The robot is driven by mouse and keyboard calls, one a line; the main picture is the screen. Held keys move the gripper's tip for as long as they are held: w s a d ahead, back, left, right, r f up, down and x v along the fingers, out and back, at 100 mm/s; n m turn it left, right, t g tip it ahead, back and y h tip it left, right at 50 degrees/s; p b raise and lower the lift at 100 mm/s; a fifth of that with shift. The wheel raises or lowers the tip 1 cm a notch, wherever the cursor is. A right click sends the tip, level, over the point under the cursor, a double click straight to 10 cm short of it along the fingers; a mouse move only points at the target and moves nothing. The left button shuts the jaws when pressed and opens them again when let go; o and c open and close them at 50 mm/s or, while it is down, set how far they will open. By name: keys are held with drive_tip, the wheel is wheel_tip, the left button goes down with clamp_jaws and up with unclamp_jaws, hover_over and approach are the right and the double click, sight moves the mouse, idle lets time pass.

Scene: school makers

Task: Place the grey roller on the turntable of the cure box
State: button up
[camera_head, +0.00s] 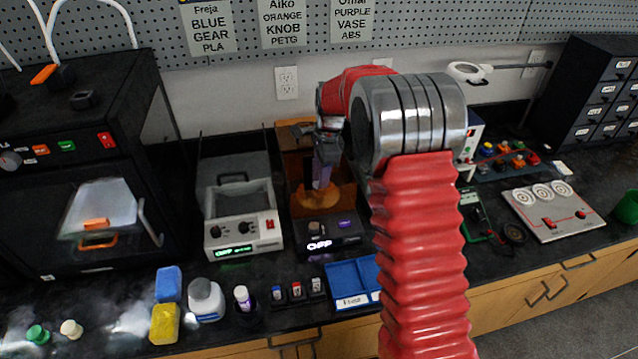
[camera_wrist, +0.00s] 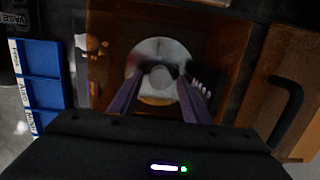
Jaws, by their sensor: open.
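The cure box (camera_head: 318,245) has an amber hood and a front panel reading OFF. Its turntable (camera_wrist: 147,53) is a pale grey disc in the wrist view. A small round grey shape (camera_wrist: 160,75) shows at the middle of the disc, between my fingertips. It looks like the grey roller seen end-on, but it is dim and I cannot be sure. My gripper (camera_wrist: 160,84) reaches inside the box over the turntable, its purple fingers apart on either side of that shape. In the head view my gripper (camera_head: 322,180) points down into the box; the roller cannot be made out there.
A brown door with a black handle (camera_wrist: 290,100) stands at the right in the wrist view. A blue compartment tray (camera_head: 352,280) lies beside the box. A grey washer (camera_head: 238,205) stands close on the left. Bottles and sponges line the front edge.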

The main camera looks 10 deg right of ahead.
wheel_tip(320, 180, up, 11)
drive_tip(key=d, duration=0.1)
drive_tip(key=shift+d+f, duration=0.15)
idle(0.6)
drive_tip(key=s+a+r+n+t, duration=0.1)
drive_tip(key=s+r+n, duration=0.45)
drive_tip(key=s, duration=0.35)
drive_tip(key=s+a+r+n+t, duration=0.1)
drive_tip(key=s+r+n+t, duration=0.1)
drive_tip(key=s+r+n, duration=0.5)
drive_tip(key=s+f+n+t, duration=0.1)
drive_tip(key=s+f+n, duration=0.1)
drive_tip(key=s, duration=0.7)
drive_tip(key=s+f+n+t+h, duration=0.1)
drive_tip(key=s+f+n, duration=0.1)
drive_tip(key=s, duration=0.8)
drive_tip(key=shift+s+f+n+t, duration=0.15)
drive_tip(key=shift+f+n+t, duration=0.2)
drive_tip(key=shift+n, duration=0.5)
